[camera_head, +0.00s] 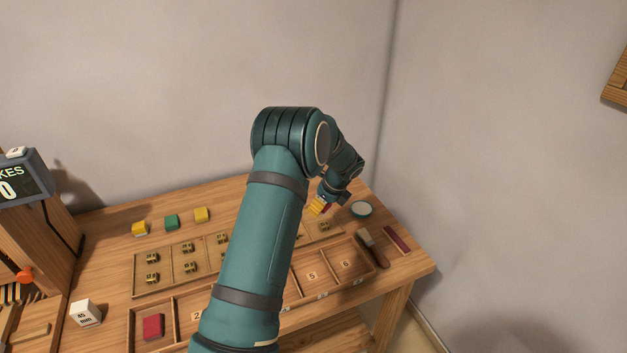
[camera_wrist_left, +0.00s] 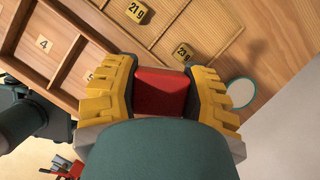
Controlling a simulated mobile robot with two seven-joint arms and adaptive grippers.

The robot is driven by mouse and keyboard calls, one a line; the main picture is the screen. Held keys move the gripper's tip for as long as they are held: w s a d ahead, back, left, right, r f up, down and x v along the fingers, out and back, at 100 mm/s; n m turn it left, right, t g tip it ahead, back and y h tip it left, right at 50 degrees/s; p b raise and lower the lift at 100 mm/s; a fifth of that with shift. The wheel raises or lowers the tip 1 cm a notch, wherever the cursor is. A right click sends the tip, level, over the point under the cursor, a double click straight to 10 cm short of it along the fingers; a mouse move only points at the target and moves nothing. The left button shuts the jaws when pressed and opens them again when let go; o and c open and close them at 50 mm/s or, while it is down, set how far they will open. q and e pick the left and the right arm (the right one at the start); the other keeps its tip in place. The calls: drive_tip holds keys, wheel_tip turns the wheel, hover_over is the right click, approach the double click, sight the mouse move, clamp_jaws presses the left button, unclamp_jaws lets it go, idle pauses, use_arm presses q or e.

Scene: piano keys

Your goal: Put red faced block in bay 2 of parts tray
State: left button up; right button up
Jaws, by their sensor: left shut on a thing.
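My left gripper (camera_head: 318,206) is at the far right part of the table, beyond the parts tray and near a round tin. In the left wrist view its yellow fingers (camera_wrist_left: 161,95) are shut on a red block (camera_wrist_left: 161,92). The parts tray (camera_head: 350,285) has numbered bays. Bay 2's label (camera_head: 196,316) shows, but my arm covers much of the tray's middle. Another red block (camera_head: 153,327) lies in the bay left of bay 2. Bays 5 and 6 look empty.
A shallow rack (camera_head: 148,287) of small numbered brass weights lies behind the tray. Yellow and green blocks (camera_head: 171,222) stand behind it. A round tin (camera_head: 361,209), a brush (camera_head: 372,247) and a dark red bar (camera_head: 396,239) lie at right. A white block (camera_head: 85,312) stands front left.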

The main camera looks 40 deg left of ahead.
use_arm(q)
drive_tip(key=s+d+f+n+g, duration=0.1)
drive_tip(key=s+d+f+n, duration=0.1)
drive_tip(key=d, duration=0.3)
drive_tip(key=s+d+f+n+g+h, duration=0.1)
drive_tip(key=s+d+f+n, duration=0.2)
drive_tip(key=s+d+n, duration=0.1)
drive_tip(key=s+d+f+n+g, duration=0.1)
drive_tip(key=s+d+f+n, duration=0.1)
drive_tip(key=d, duration=0.4)
drive_tip(key=shift+s+f+n+h, duration=0.2)
drive_tip(key=shift+s+n, duration=0.1)
drive_tip(key=shift+s, duration=0.25)
drive_tip(key=shift+s+f+n+h, duration=0.2)
drive_tip(key=shift+s+n, duration=0.1)
drive_tip(key=shift+s, duration=0.25)
drive_tip(key=s+d+f+n+h, duration=0.1)
drive_tip(key=s+d+f+n, duration=0.2)
drive_tip(key=d, duration=0.3)
drive_tip(key=s+d+f+n+g+h, duration=0.1)
drive_tip(key=s+d+f+n, duration=0.2)
drive_tip(key=s+d+n, duration=0.1)
drive_tip(key=shift+s+d+f+n+h, duration=0.35)
drive_tip(key=shift+s+d, duration=0.45)
drive_tip(key=shift+d, duration=0.4)
drive_tip(key=shift+r, duration=0.1)
